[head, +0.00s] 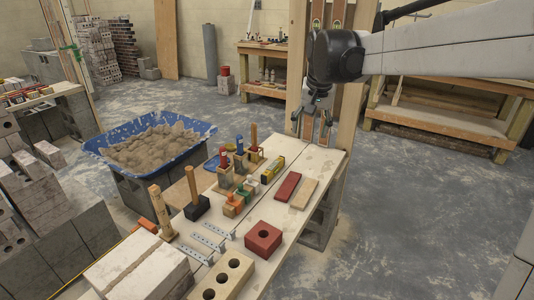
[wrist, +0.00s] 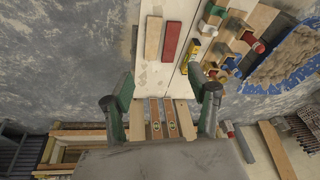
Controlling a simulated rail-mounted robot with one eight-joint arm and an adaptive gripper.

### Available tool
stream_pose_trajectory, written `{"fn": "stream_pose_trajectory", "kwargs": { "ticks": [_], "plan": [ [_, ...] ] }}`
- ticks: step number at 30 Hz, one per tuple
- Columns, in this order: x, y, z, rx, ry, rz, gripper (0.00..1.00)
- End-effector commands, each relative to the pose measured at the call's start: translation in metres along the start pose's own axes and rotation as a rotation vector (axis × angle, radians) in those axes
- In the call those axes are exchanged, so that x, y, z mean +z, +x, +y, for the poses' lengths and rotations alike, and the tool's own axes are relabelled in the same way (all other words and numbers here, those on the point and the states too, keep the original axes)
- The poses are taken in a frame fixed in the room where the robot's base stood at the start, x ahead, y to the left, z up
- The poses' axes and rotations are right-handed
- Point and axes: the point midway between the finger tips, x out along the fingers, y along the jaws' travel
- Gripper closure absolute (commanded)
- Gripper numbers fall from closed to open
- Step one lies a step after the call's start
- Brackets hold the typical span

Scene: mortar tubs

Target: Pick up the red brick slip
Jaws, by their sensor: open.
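The red brick slip (head: 288,187) lies flat on the plank table toward its right side. It also shows in the wrist view (wrist: 171,41), near the top. A tan slip (head: 303,193) lies beside it, roughly parallel, with a narrow gap between them. My gripper (head: 312,122) is open and empty, pointing down above the far end of the table. In the wrist view its two fingers (wrist: 165,92) are wide apart, with the red slip beyond their tips.
A yellow level (head: 272,169) lies just left of the red slip. A red block with a hole (head: 263,241) sits nearer the front. Wooden holders with coloured-handled tools (head: 226,178) stand to the left. A blue mortar tub (head: 205,128) is beyond them. Bare tabletop surrounds the slips' near side.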

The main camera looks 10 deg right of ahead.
Motion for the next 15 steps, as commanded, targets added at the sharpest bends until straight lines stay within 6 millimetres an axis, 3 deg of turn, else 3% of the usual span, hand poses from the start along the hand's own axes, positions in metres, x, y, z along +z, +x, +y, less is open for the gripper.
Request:
{"fn": "stream_pose_trajectory", "kwargs": {
  "ticks": [6,15],
  "plan": [
    [-0.052,0.056,-0.015,0.021,0.057,-0.063,0.45],
    [-0.104,0.145,-0.030,0.055,0.138,-0.148,0.45]
  ]
}}
